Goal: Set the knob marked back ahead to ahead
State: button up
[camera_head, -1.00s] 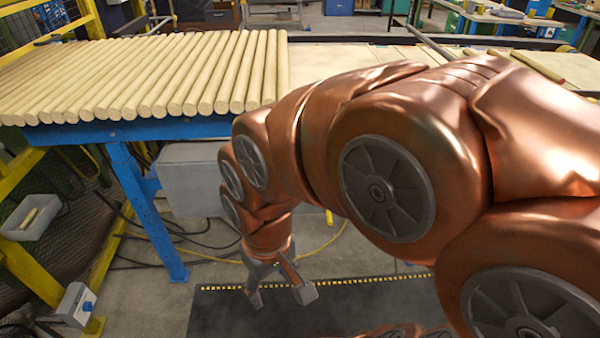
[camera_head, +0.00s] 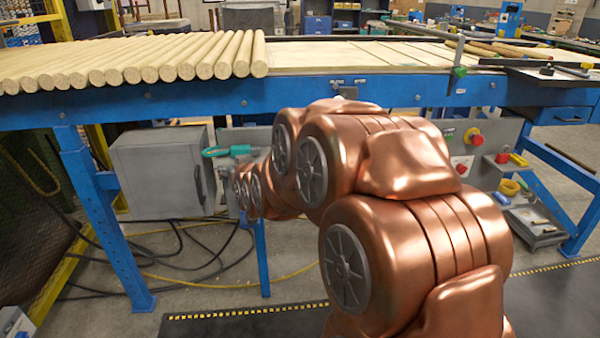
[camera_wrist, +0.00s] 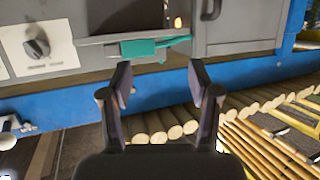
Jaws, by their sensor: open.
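A dark rotary knob (camera_wrist: 38,45) on a white plate sits on the grey panel at the upper left of the wrist view. Its lettering is too small to read, so its setting cannot be told. A second small grey knob or lever (camera_head: 348,92) sits on the blue rail between two small labels, also unreadable. It seems to show at the left edge of the wrist view (camera_wrist: 9,124). My gripper (camera_wrist: 160,82) is open and empty, to the right of the dark knob and apart from it. In the head view my arm hides the gripper and the dark knob.
A teal-handled item (camera_wrist: 150,47) lies close beyond the fingertips; it also shows in the head view (camera_head: 226,151). A grey cabinet (camera_head: 160,172) stands left of my arm. Wooden rods (camera_head: 130,62) lie on the blue-framed table (camera_head: 190,100). A red button (camera_head: 477,140) is at right.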

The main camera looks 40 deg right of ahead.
jog(key=s+d+f+m+t+h+b, duration=0.1)
jog(key=d+f+m+h+b, duration=0.1)
jog(key=d+h+b, duration=0.3)
jog(key=s+d+f+m+t+h+b, duration=0.2)
jog(key=d+f+m+h+b, duration=0.1)
jog(key=d, duration=1.1)
jog(key=shift+s+d+f+m+h+b, duration=0.15)
jog(key=shift+d+f+m+h+b, duration=0.15)
jog(key=shift+f+h+b, duration=0.55)
jog(key=shift+w+d+r+h+p, duration=0.15)
jog(key=shift+w+r+h+p, duration=0.15)
jog(key=shift+p, duration=0.75)
jog(key=p, duration=0.4)
jog(key=shift+w+d+r, duration=0.1)
jog(key=shift+d+r, duration=0.05)
jog(key=shift+r, duration=0.05)
jog(key=shift+b+x, duration=0.75)
jog(key=shift+x, duration=1.8)
